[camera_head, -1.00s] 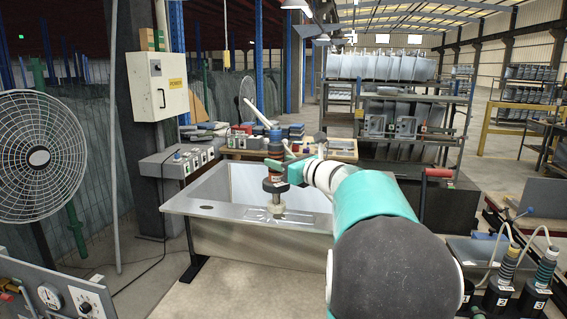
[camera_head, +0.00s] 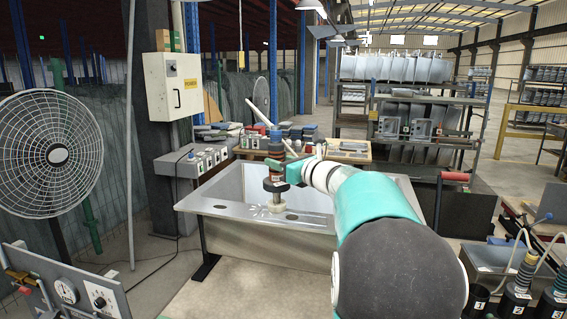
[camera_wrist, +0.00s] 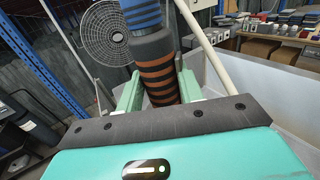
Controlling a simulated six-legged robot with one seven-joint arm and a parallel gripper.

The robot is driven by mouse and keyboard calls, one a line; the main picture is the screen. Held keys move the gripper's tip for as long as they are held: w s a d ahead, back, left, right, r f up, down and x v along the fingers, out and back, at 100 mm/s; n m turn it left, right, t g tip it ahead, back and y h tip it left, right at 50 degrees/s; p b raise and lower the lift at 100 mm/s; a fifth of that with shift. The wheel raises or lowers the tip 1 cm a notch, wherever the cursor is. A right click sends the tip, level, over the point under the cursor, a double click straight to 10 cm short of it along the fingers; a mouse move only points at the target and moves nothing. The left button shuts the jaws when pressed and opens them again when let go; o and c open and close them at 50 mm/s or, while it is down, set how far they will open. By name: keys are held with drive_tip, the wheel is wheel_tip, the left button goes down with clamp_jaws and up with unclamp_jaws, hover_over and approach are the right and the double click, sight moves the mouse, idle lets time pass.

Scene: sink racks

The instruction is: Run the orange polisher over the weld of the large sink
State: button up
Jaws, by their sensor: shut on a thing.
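The large sink (camera_head: 225,211) stands ahead of me on dark legs, with a wide metal rim and a deep basin. My gripper (camera_head: 284,173) is shut on the orange polisher (camera_head: 274,180), which is upright with its pale pad low at the front rim. A patch of bright marks on the rim lies just left of the pad. Whether the pad touches the metal I cannot tell. In the wrist view the polisher (camera_wrist: 158,75) shows black and orange bands and a blue upper part between the green fingers (camera_wrist: 160,92). Its lower end is hidden there.
A fan (camera_head: 57,155) stands at the left, above a gauge panel (camera_head: 75,290). Behind the sink are a control box (camera_head: 190,160) and a bench (camera_head: 350,150) with tools. Numbered black holders (camera_head: 515,298) stand at the lower right.

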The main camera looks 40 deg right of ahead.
drive_tip(key=shift+w+a, duration=1.15)
drive_tip(key=shift+w, duration=0.3)
drive_tip(key=shift+w+a, duration=0.1)
wheel_tip(320, 180, up, 7)
drive_tip(key=w+a, duration=0.1)
idle(0.4)
drive_tip(key=shift+w+r, duration=0.1)
drive_tip(key=shift+w, duration=0.05)
idle(0.6)
